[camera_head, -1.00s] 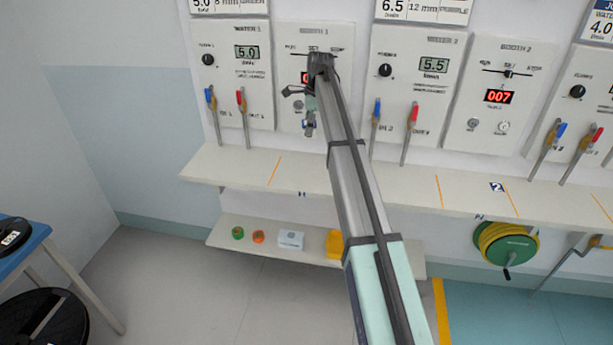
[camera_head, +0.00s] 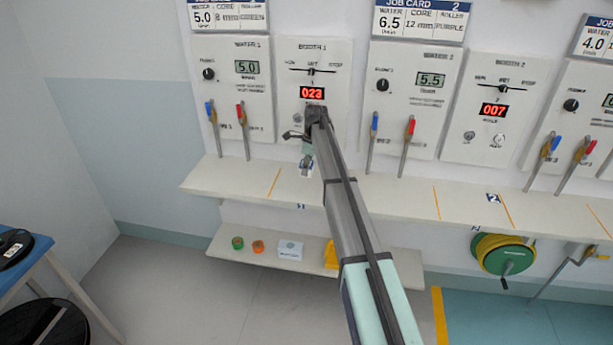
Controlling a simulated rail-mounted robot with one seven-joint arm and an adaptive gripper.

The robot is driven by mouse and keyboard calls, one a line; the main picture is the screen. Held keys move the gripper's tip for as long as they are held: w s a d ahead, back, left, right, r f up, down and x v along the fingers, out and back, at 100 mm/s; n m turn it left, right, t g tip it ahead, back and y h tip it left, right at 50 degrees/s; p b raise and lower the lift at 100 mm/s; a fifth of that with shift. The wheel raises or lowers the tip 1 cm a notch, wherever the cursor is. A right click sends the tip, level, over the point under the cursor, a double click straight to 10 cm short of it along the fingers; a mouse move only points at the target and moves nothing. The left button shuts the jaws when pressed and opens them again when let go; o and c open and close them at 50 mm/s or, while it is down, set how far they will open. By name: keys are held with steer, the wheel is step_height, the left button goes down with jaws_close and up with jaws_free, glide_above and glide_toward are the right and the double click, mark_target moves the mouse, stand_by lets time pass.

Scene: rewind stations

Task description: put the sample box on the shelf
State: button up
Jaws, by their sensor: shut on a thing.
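My gripper (camera_head: 306,158) points down in front of the booth 1 panel, just above the front part of the long upper shelf (camera_head: 230,180) in the picture. It is shut on a small white-and-blue thing (camera_head: 306,169), which I take to be the sample box; it is too small to read. I cannot tell whether it touches the shelf. A lower shelf (camera_head: 270,262) hangs below. On it stand a green roll (camera_head: 237,243), an orange roll (camera_head: 258,246), a white box (camera_head: 290,250) and a yellow thing (camera_head: 331,254) partly hidden by my arm.
A green and yellow hose reel (camera_head: 503,255) hangs at the right. A blue table (camera_head: 30,262) stands at the left.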

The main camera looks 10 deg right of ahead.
mark_target(311, 164)
steer(key=shift+f+p, duration=0.6)
steer(key=shift+f, duration=2.25)
steer(key=o, duration=1.2)
steer(key=shift+f, duration=0.1)
steer(key=r+b, duration=0.1)
steer(key=r, duration=0.3)
steer(key=d+r, duration=0.1)
steer(key=r, duration=0.3)
steer(key=r+b, duration=0.1)
steer(key=r, duration=0.3)
steer(key=shift+s+d+r+b, duration=0.1)
steer(key=shift+s+d+b, duration=0.25)
